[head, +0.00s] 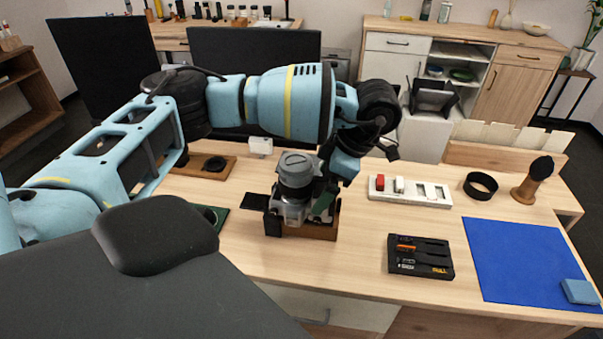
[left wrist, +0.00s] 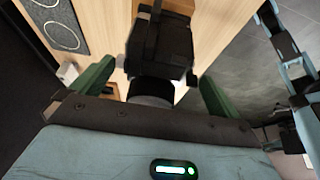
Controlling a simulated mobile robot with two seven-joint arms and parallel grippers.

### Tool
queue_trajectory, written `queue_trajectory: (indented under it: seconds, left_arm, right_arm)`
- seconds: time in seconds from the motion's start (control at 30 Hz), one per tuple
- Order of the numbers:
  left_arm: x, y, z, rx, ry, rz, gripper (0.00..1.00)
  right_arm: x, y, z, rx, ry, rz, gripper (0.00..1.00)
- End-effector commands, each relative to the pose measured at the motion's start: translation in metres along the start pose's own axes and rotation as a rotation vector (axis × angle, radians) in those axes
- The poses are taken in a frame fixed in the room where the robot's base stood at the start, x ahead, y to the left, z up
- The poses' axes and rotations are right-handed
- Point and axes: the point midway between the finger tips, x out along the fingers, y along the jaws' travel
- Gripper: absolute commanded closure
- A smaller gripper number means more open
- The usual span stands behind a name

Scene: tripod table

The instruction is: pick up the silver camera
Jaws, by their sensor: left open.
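The silver camera (head: 291,208) stands on the table near the middle of the head view, by a brown wooden box. Its grey cylindrical part points up. My left gripper (head: 311,200) reaches down to it from the right, with a green finger beside its body. In the left wrist view my left gripper (left wrist: 158,76) is open, with its green fingers apart on either side of the camera's dark body (left wrist: 160,46). Contact cannot be told. The gripper hides part of the camera. My right gripper is not in view.
The wooden box (head: 322,230) is close to the gripper. To the right are a white tray (head: 418,201), a black case (head: 420,270), a black ring (head: 481,186), a wooden-handled tool (head: 532,181) and a blue mat (head: 520,262). The front table middle is clear.

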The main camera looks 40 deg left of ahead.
Motion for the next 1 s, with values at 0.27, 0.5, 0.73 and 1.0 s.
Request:
queue_trajectory:
  seconds: [0.27, 0.5, 0.73, 1.0]
  left_arm:
    - [0.0076, -0.0004, 0.0005, 0.001, 0.000, 0.000, 0.00]
    - [0.0074, -0.0003, 0.0005, 0.001, 0.000, 0.000, 0.30]
    - [0.0072, -0.0003, 0.0005, 0.001, 0.000, 0.000, 0.60]
    - [0.0054, 0.0003, -0.0001, 0.000, -0.001, 0.002, 0.93]
  right_arm:
    - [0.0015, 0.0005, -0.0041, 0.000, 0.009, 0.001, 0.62]
    - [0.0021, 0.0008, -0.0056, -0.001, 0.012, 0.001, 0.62]
    - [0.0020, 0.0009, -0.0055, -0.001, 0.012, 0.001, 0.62]
    - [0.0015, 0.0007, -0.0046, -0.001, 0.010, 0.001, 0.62]
